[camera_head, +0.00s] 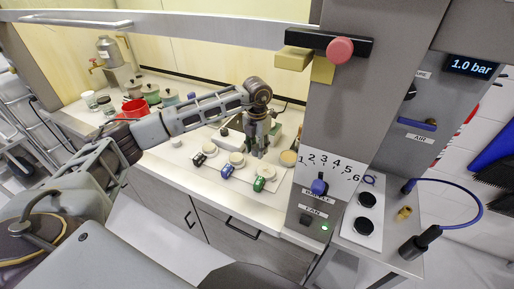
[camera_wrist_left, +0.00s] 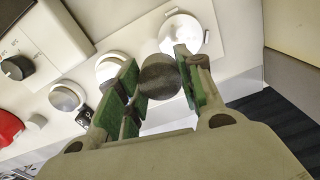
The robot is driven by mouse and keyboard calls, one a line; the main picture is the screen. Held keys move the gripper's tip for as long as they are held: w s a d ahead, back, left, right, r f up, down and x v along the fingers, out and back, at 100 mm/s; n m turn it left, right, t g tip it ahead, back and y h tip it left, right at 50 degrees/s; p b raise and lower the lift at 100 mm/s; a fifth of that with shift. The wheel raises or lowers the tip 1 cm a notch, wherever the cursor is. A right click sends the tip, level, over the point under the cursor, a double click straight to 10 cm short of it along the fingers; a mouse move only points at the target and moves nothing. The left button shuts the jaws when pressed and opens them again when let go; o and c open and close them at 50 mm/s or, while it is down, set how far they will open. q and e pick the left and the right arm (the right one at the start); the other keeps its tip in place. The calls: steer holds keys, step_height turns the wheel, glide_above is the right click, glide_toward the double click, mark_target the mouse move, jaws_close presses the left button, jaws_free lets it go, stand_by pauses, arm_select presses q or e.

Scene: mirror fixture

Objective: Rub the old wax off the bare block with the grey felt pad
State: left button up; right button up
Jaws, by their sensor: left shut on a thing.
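My left gripper (camera_head: 258,150) points down over the white counter, among several round discs. In the left wrist view its green-lined fingers (camera_wrist_left: 160,88) are shut on a dark grey round pad (camera_wrist_left: 159,76), which looks like the felt pad. A bright pale disc (camera_wrist_left: 182,33) lies beyond the pad, and a second disc (camera_wrist_left: 108,68) lies left of it. I cannot tell which of these is the bare block, or whether the pad touches anything. My right gripper is not in view.
Black (camera_head: 198,159), blue (camera_head: 227,171) and green (camera_head: 259,184) small items lie along the counter front. A grey post with a numbered dial panel (camera_head: 326,172) rises to the right.

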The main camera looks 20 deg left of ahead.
arm_select(q)
steer(key=shift+d+n, duration=0.3)
steer(key=shift+n, duration=0.2)
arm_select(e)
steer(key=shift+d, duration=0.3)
arm_select(q)
steer(key=shift+n, duration=0.6)
steer(key=shift+n, duration=0.9)
steer(key=shift+f, duration=0.1)
